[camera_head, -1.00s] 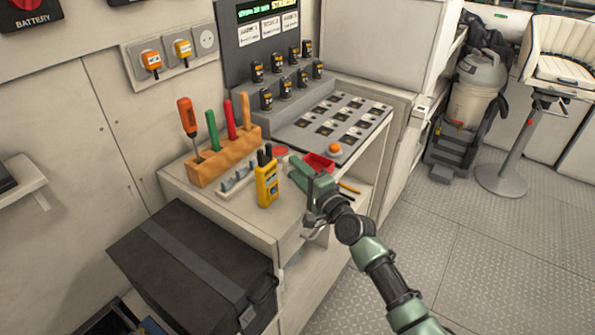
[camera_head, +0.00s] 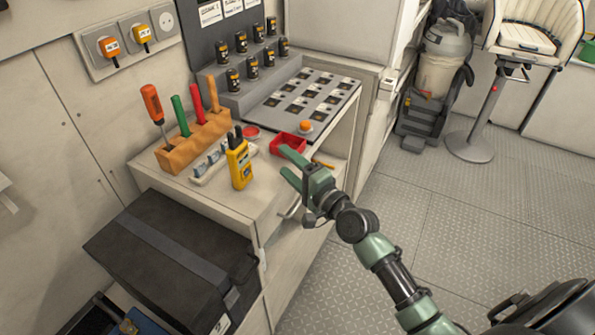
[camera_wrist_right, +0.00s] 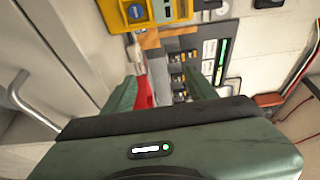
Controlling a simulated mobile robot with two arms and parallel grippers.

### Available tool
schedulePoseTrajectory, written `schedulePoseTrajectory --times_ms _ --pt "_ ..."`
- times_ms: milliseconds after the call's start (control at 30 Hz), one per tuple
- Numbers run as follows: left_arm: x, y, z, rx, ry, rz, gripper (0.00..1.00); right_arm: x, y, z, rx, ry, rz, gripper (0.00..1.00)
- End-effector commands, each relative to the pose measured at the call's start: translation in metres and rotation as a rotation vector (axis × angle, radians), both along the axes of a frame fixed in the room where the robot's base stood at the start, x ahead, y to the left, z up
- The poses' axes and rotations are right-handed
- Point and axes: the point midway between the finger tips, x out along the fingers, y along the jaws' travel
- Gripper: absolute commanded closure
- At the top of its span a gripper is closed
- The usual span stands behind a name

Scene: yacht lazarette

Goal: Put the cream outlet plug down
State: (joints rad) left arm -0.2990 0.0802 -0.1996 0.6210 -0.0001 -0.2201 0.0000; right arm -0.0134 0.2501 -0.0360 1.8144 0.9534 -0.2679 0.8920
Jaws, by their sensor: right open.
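No cream plug shows clearly on the counter or between my fingers. On the wall outlet panel, a round cream piece (camera_head: 165,20) sits right of the orange plug (camera_head: 110,46) and yellow plug (camera_head: 143,33). I cannot tell whether it is a plug or a bare socket. My right gripper (camera_head: 287,164) is open with nothing visible between its fingers. It is over the counter's (camera_head: 237,205) right front part, beside the red tray (camera_head: 287,146). Its spread green fingers show in the right wrist view (camera_wrist_right: 163,90). My left gripper is out of view.
A yellow handheld device (camera_head: 239,166), a small fuse rack (camera_head: 211,165) and a wooden tool block (camera_head: 195,143) stand left of the gripper. The breaker panel (camera_head: 305,101) is behind. A black case (camera_head: 165,262) lies below left.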

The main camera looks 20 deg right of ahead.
Motion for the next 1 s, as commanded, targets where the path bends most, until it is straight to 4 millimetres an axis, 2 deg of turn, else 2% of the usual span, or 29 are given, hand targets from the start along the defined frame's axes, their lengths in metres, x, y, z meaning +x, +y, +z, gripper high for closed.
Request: schedulePoseTrajectory --times_ms 100,233,800,933,1000 --pt "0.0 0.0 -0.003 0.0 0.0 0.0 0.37 -0.02 -0.005 -0.002 -0.001 0.001 0.001 0.43" --pt "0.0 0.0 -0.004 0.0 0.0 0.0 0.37 -0.033 -0.009 -0.001 -0.001 0.0 0.0 0.43" --pt "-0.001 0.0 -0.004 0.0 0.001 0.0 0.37 -0.037 -0.01 0.0 -0.001 0.0 0.001 0.43" --pt "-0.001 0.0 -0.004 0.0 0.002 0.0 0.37 -0.048 0.004 -0.011 -0.08 0.028 0.039 0.43" --pt "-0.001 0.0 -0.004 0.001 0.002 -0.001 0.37 -0.064 0.023 -0.028 -0.204 0.07 0.097 0.43"
